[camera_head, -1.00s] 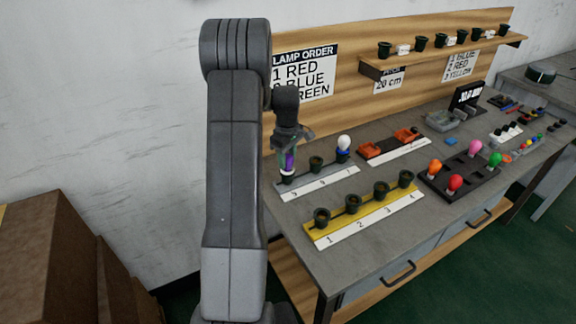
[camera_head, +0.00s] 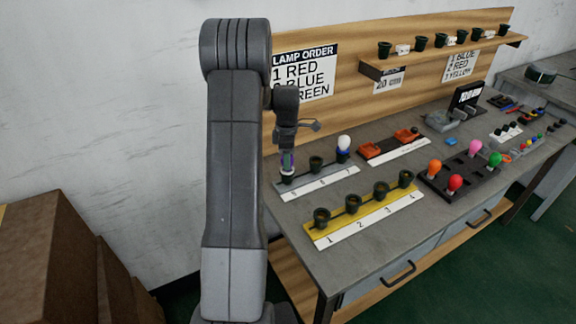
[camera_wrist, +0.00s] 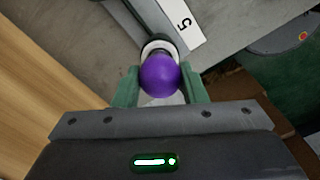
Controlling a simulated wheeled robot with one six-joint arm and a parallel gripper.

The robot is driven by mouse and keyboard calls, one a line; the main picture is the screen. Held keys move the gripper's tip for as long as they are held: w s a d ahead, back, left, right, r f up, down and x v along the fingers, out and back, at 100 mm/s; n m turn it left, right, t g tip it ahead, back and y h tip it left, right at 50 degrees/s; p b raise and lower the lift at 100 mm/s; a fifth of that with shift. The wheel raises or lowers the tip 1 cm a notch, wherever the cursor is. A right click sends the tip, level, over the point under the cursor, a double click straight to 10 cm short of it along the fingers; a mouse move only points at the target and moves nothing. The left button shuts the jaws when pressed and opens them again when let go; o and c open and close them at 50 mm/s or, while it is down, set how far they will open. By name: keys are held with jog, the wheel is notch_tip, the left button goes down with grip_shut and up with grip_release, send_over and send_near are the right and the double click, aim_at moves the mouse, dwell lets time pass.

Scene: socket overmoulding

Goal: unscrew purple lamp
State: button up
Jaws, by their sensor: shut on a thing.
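The purple lamp (camera_wrist: 160,76) shows in the wrist view between the green fingers of my gripper (camera_wrist: 158,92), which is shut on it. The lamp's white base sits at a dark socket next to the number 5 label (camera_wrist: 184,22). In the head view my gripper (camera_head: 288,158) points down over the leftmost socket (camera_head: 287,178) of the grey-and-white strip (camera_head: 318,183). There the lamp is mostly hidden by the fingers. How far its thread sits in the socket cannot be told.
An empty socket (camera_head: 316,163) and a white lamp (camera_head: 344,143) stand just right on the same strip. A yellow strip (camera_head: 352,222) with several empty sockets lies in front. A black tray (camera_head: 446,186) holds several coloured lamps. The wooden back panel (camera_head: 350,60) rises close behind.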

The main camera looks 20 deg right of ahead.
jog(key=shift+n, duration=0.3)
jog(key=n, duration=0.4)
jog(key=shift+n, duration=0.3)
jog(key=o, duration=0.9)
jog(key=shift+o, duration=0.2)
